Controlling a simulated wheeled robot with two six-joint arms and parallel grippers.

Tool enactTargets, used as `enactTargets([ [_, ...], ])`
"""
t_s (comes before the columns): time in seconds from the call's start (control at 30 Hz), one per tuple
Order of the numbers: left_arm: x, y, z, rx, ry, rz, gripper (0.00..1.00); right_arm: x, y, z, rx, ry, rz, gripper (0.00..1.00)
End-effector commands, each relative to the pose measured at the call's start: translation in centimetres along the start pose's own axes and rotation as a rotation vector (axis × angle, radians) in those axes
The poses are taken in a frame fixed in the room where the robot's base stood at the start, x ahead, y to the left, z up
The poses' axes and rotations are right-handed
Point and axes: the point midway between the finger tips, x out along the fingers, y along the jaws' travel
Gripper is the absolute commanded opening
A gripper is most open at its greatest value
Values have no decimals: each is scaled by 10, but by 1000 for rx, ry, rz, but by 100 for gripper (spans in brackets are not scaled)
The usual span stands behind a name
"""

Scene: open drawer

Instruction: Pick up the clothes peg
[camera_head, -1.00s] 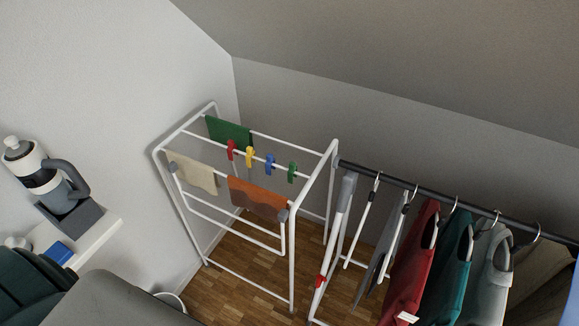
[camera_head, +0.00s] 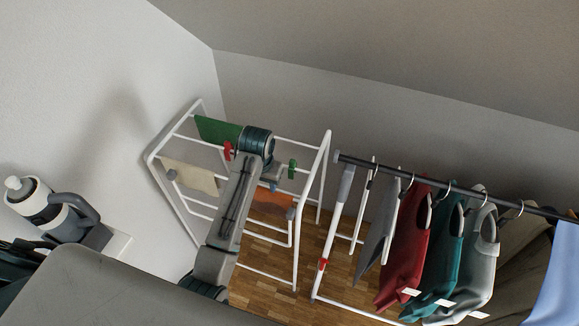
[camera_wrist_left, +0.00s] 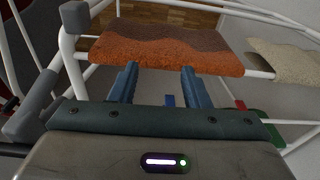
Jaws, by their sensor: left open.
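The clothes pegs hang on a rail of a white drying rack (camera_head: 327,165). The red peg (camera_head: 228,150) is left of my arm, and the green peg (camera_head: 292,168) is right of it. The blue peg (camera_head: 273,187) shows only partly below my wrist; the yellow peg is hidden by the arm. My left arm reaches over the rack. In the left wrist view my left gripper (camera_wrist_left: 158,72) is open and empty, its fingertips near the orange cloth (camera_wrist_left: 165,52). The blue peg (camera_wrist_left: 170,100) shows small and low between the fingers, and the red peg (camera_wrist_left: 240,105) lies to their right.
A green cloth (camera_head: 217,130) and a beige cloth (camera_head: 188,176) hang on the rack. A clothes rail (camera_head: 450,185) with hanging garments stands right of it. A white and dark bottle-like object (camera_head: 35,200) is at far left. Walls enclose the rack behind.

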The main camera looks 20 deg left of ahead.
Motion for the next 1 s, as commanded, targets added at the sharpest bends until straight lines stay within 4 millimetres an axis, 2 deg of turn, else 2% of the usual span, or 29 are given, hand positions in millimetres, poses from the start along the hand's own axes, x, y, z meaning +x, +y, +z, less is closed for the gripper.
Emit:
enactTargets([
  [0.17,-16,12,-42,6,-25,13,43,0,0,0,0,0,0,0],
  [0.4,-57,33,-107,28,-77,30,43,0,0,0,0,0,0,0],
  [0.5,-69,39,-122,36,-94,32,43,0,-2,0,1,0,-2,0],
  [0.67,-71,42,-128,40,-107,32,43,-3,-4,0,2,0,-5,0],
  [1.0,-25,44,-123,40,-106,32,43,-18,-4,-2,2,0,-5,0],
])
